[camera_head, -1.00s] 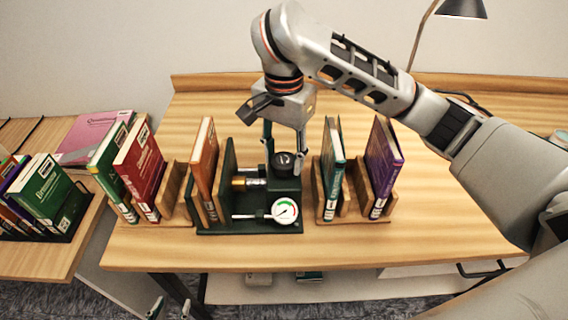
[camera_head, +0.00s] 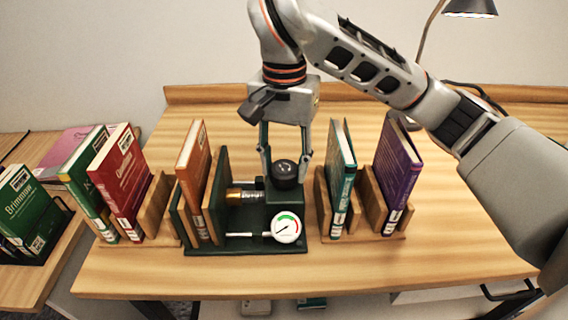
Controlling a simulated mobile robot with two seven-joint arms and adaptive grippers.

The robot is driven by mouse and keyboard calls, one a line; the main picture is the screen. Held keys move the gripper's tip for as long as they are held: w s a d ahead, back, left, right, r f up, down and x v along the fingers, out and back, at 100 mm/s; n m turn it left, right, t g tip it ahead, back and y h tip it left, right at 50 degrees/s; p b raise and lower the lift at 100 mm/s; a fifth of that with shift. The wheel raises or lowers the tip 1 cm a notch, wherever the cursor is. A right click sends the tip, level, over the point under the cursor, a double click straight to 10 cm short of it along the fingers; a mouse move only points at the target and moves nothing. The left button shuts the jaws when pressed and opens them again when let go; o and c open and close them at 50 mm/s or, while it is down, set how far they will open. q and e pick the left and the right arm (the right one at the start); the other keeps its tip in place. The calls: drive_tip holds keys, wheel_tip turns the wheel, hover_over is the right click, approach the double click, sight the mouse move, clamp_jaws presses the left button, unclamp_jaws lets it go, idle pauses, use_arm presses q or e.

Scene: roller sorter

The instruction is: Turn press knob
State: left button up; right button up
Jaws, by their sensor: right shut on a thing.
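The press (camera_head: 271,212) is a dark green unit on the wooden table, with a black round knob (camera_head: 285,168) on top. A brass cylinder (camera_head: 245,197) and a white dial gauge (camera_head: 286,227) with a green and red arc belong to it. An orange book (camera_head: 195,170) stands upright against the press's left plates. My right gripper (camera_head: 285,174) points down from above, its two fingers on either side of the knob, shut on it. My left gripper is out of view.
A red book (camera_head: 120,178) and a green book stand in a wooden rack to the left. Teal (camera_head: 341,180) and purple (camera_head: 396,180) books stand in a rack close on the right. A lamp (camera_head: 468,8) is at the back right. The table's right part is clear.

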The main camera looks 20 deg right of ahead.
drive_tip(key=o, duration=1.1)
